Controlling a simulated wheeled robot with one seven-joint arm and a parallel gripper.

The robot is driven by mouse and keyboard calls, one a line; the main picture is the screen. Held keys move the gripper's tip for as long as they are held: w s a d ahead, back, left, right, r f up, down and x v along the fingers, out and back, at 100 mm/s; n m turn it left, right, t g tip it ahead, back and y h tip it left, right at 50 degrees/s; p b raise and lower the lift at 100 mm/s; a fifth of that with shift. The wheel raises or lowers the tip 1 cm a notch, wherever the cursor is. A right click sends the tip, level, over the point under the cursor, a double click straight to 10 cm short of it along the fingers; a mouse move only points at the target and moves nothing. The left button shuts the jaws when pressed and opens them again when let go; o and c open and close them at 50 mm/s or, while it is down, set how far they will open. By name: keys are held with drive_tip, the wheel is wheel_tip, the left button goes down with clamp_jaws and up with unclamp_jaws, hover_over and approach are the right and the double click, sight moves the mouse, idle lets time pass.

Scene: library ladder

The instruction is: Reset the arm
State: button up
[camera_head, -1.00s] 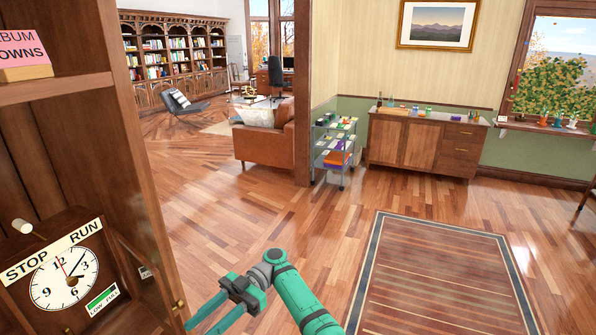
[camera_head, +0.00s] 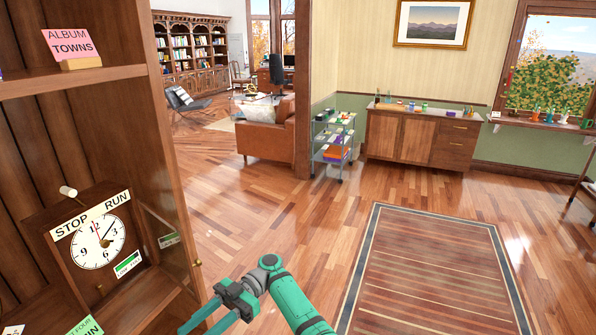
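My gripper (camera_head: 197,328) is at the bottom of the picture, left of centre, on the end of my green arm. Its two green fingers point down and left with a gap between them. It is open, and I see nothing between the fingers. The fingertips are close to the bottom edge of the picture. The gripper appears just to the right of the wooden cabinet (camera_head: 180,170); I cannot tell the exact distance between them.
The cabinet holds a STOP/RUN clock (camera_head: 98,243) and a pink ALBUM TOWNS card (camera_head: 70,44). A striped rug (camera_head: 430,275) lies to the right. A wheeled cart (camera_head: 333,145), a sideboard (camera_head: 420,140) and an orange sofa (camera_head: 268,140) stand farther back. Wooden floor between is clear.

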drive_tip(key=s+a+f+m+t+y, duration=0.3)
drive_tip(key=s+a+f+m+t, duration=0.15)
drive_tip(key=a+f, duration=0.5)
drive_tip(key=s+a+f+m+t+y, duration=0.2)
drive_tip(key=s+a+f+m+t, duration=0.3)
drive_tip(key=a+f, duration=0.4)
drive_tip(key=s+f+m+t, duration=0.3)
drive_tip(key=f+m+t, duration=0.4)
drive_tip(key=m+t, duration=0.3)
drive_tip(key=s+d+f+m+t+h, duration=0.2)
drive_tip(key=s+d+m+t+h, duration=0.3)
drive_tip(key=d, duration=0.7)
drive_tip(key=s+d+f+m+t+h, duration=0.15)
drive_tip(key=s+d+m+h, duration=0.4)
drive_tip(key=d, duration=0.75)
drive_tip(key=s+d+r+n+t+h, duration=0.1)
drive_tip(key=s+d+r+h, duration=0.1)
drive_tip(key=s+d+r, duration=0.3)
drive_tip(key=s+d+r+t+h, duration=0.2)
drive_tip(key=s+d+r, duration=0.4)
drive_tip(key=d+r, duration=0.5)
drive_tip(key=shift+d+r+n+t+h, duration=0.3)
drive_tip(key=shift+d+r+n+h, duration=0.1)
drive_tip(key=shift+h, duration=0.35)
